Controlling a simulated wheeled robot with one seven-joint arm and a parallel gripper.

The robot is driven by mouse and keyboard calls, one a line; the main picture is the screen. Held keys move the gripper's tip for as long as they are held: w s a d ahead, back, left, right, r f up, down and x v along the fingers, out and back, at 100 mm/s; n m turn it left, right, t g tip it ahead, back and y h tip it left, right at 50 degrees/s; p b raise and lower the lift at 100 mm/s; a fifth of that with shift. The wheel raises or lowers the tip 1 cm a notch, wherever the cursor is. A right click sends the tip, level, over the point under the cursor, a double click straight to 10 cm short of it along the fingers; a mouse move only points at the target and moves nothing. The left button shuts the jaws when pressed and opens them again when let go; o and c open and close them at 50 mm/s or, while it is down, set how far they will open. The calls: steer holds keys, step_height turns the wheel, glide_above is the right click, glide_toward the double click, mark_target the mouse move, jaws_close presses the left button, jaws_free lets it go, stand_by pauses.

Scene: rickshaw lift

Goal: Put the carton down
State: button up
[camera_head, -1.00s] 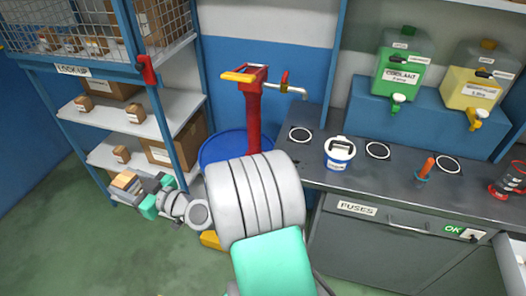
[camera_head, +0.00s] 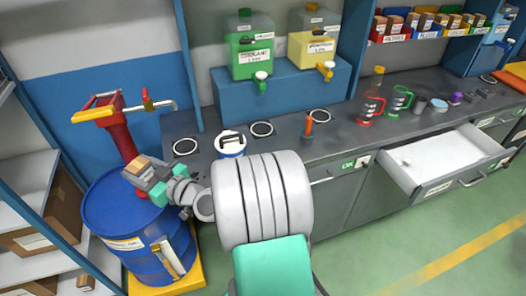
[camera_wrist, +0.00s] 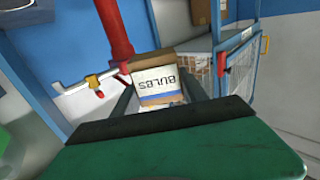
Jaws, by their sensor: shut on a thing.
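A small brown carton (camera_head: 137,166) with a white label is held in my gripper (camera_head: 146,174) at the left in the head view. In the wrist view the carton (camera_wrist: 160,88) sits between the two fingers and its label reads "BULBS". My gripper is shut on it. In the head view the carton overlaps the blue drum (camera_head: 112,208) with the red hand pump (camera_head: 118,130); I cannot tell how far apart they are in depth.
Shelves with cartons (camera_head: 45,225) stand at the left. An open white drawer (camera_head: 445,160) juts out at right. The green floor (camera_head: 400,262) in front is clear.

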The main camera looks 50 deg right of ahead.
steer(key=s+d+f+m+g+h+b, duration=0.1)
steer(key=s+d+m+h+b, duration=0.45)
steer(key=d, duration=0.95)
steer(key=s+d+f+m+g+h+b, duration=0.1)
steer(key=s+d+m+h+b, duration=0.2)
steer(key=s+d+h+b, duration=0.8)
steer(key=w+d+f+y+p, duration=0.1)
steer(key=w+d+f, duration=0.2)
steer(key=d, duration=0.1)
steer(key=w+d+f+y+p, duration=0.1)
steer(key=w+d+f+p, duration=0.1)
steer(key=d, duration=0.3)
steer(key=w+d+f+y+p, duration=0.1)
steer(key=w+d+f+p, duration=0.1)
steer(key=w+d+f, duration=0.2)
steer(key=shift+w+d+y, duration=0.2)
steer(key=shift+d+y, duration=0.05)
steer(key=shift+d, duration=0.5)
steer(key=shift+w+d+f, duration=0.1)
steer(key=shift+d+f, duration=0.05)
steer(key=shift+f, duration=0.1)
steer(key=f, duration=0.3)
steer(key=shift+w+d+f+p, duration=0.15)
steer(key=shift+d+f+p, duration=0.1)
steer(key=shift+p, duration=0.15)
steer(key=shift+a, duration=0.1)
